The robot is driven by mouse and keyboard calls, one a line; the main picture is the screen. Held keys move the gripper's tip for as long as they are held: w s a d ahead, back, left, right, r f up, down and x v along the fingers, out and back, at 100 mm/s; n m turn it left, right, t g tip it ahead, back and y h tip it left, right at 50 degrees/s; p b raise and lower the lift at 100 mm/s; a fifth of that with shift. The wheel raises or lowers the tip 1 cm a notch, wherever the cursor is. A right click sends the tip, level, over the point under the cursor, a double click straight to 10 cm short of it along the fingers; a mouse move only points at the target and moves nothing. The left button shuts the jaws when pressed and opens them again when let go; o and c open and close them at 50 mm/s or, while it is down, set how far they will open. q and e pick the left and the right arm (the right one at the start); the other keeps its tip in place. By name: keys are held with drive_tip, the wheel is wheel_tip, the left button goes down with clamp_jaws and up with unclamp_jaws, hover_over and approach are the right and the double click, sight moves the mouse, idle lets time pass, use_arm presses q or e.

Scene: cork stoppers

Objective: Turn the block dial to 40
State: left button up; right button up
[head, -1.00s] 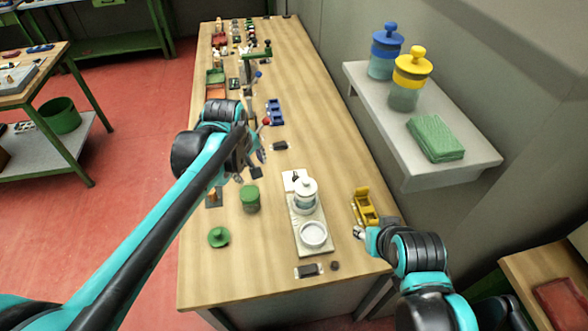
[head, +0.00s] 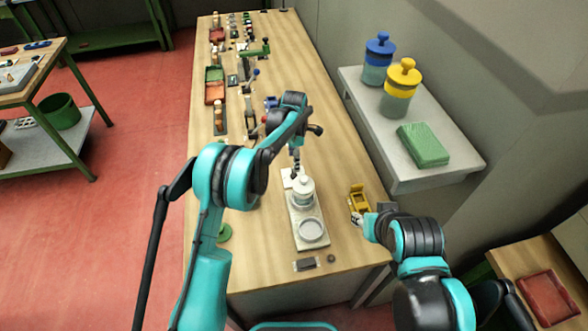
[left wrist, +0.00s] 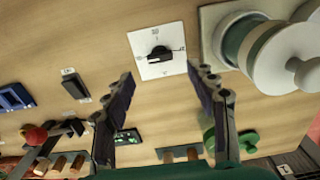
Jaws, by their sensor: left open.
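The block dial is a white square plate with a black knob. In the left wrist view the dial (left wrist: 158,52) lies flat on the wooden table just beyond my fingertips, its pointer lying roughly sideways. Small marks ring the knob, but I cannot read them surely. In the head view the dial (head: 286,179) is partly covered by my left gripper (head: 296,172). That gripper also shows in the left wrist view (left wrist: 162,82), open and empty, its fingers apart and short of the knob. My right gripper (head: 358,218) is beside a yellow object; its jaws are too small to judge.
A white lidded jar (head: 303,192) stands close to the dial on a pale board (head: 296,222) with a round dish (head: 311,229). A yellow object (head: 358,198) is to the right. A dark switch (left wrist: 75,85) and a red ball (left wrist: 35,134) lie left in the wrist view.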

sight(294, 174)
use_arm(q)
wheel_tip(294, 174, down, 7)
drive_tip(key=shift+r+b, duration=0.1)
drive_tip(key=shift+b, duration=0.3)
drive_tip(key=c, duration=1.2)
